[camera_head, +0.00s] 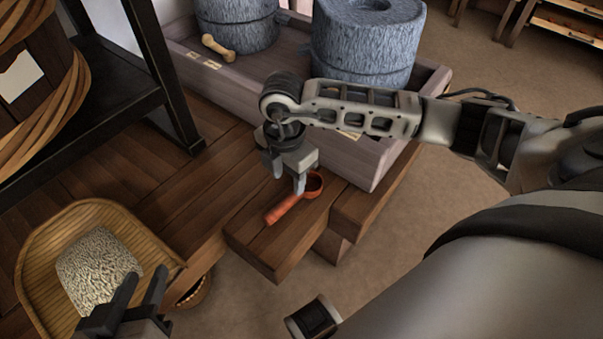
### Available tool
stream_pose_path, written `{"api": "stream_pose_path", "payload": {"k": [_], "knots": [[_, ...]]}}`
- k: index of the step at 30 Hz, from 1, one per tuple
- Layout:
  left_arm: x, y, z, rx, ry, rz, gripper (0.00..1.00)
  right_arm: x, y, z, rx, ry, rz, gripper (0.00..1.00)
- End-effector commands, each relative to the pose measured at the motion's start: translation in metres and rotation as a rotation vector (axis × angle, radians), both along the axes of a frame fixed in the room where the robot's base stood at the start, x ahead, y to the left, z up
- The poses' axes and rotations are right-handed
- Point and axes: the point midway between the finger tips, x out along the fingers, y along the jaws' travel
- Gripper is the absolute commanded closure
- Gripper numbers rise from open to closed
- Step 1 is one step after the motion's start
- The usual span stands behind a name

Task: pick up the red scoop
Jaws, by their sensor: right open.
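The red scoop (283,208) lies on a wooden plank platform in the middle of the view. Its handle points down-left and its round bowl is at the upper right. My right gripper (287,177) is above the scoop, pointing down, with its fingers apart. One fingertip overlaps the scoop near where the handle meets the bowl and hides part of it; I cannot tell whether they touch. My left gripper (140,285) is at the lower left with its fingers apart and empty, in front of a woven basket tray.
The woven tray (155,246) holds a pale speckled heap (97,270). Behind the scoop, a wooden trough (376,165) holds grey millstones (368,45) and a small wooden mallet-like tool (217,48). A dark rack (150,60) stands at left. Bare floor lies at right.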

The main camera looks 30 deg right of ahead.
Motion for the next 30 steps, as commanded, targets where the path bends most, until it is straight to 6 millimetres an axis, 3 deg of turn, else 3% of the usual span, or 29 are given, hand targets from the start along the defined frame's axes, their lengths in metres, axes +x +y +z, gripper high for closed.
{"api": "stream_pose_path", "payload": {"k": [3, 13, 21, 29, 30], "knots": [[-0.001, -0.002, 0.002, -0.015, -0.031, -0.004, 0.64, 0.000, 0.001, -0.024, 0.002, 0.001, 0.001, 0.55], [-0.001, -0.003, 0.006, -0.037, -0.059, -0.004, 0.64, 0.001, 0.001, -0.046, 0.003, 0.001, 0.002, 0.55], [-0.001, -0.009, 0.008, -0.124, -0.076, -0.007, 0.64, 0.006, 0.002, -0.085, 0.004, 0.001, 0.001, 0.55], [0.003, -0.010, 0.020, -0.147, -0.100, -0.007, 0.64, 0.006, 0.002, -0.088, 0.003, 0.000, 0.002, 0.55], [0.003, -0.010, 0.020, -0.147, -0.100, -0.007, 0.64, 0.006, 0.002, -0.088, 0.003, 0.000, 0.002, 0.60]]}}
